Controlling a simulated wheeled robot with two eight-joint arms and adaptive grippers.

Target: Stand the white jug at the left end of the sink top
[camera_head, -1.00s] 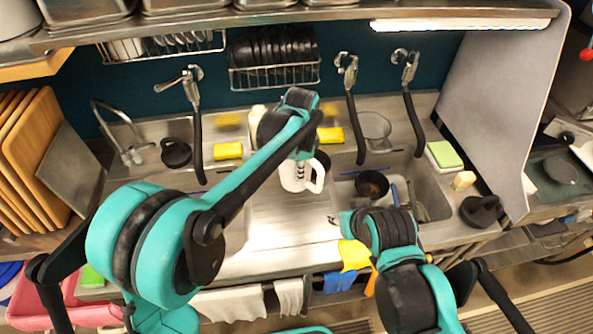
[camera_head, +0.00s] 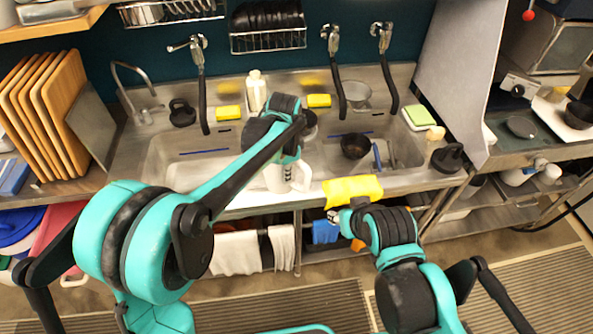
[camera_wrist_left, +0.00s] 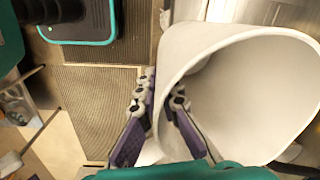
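The white jug (camera_head: 276,179) hangs from my left gripper near the front edge of the sink top, its handle to the right in the head view. In the left wrist view the wide mouth of the jug (camera_wrist_left: 245,85) faces the camera. My left gripper (camera_wrist_left: 160,110) is shut on its wall, one finger inside and one outside. The steel sink top (camera_head: 128,160) has a bare strip at its left end, by a tap. My right gripper (camera_head: 334,217) is below a yellow cloth at the front edge; its fingers are too small to read.
A black lidded item (camera_head: 182,113), a yellow sponge (camera_head: 228,112) and a white bottle (camera_head: 256,92) stand along the back. A dark pot (camera_head: 355,146) is in the right basin. Wooden boards (camera_head: 62,105) stand left of the sink. The yellow cloth (camera_head: 352,189) lies over the front edge.

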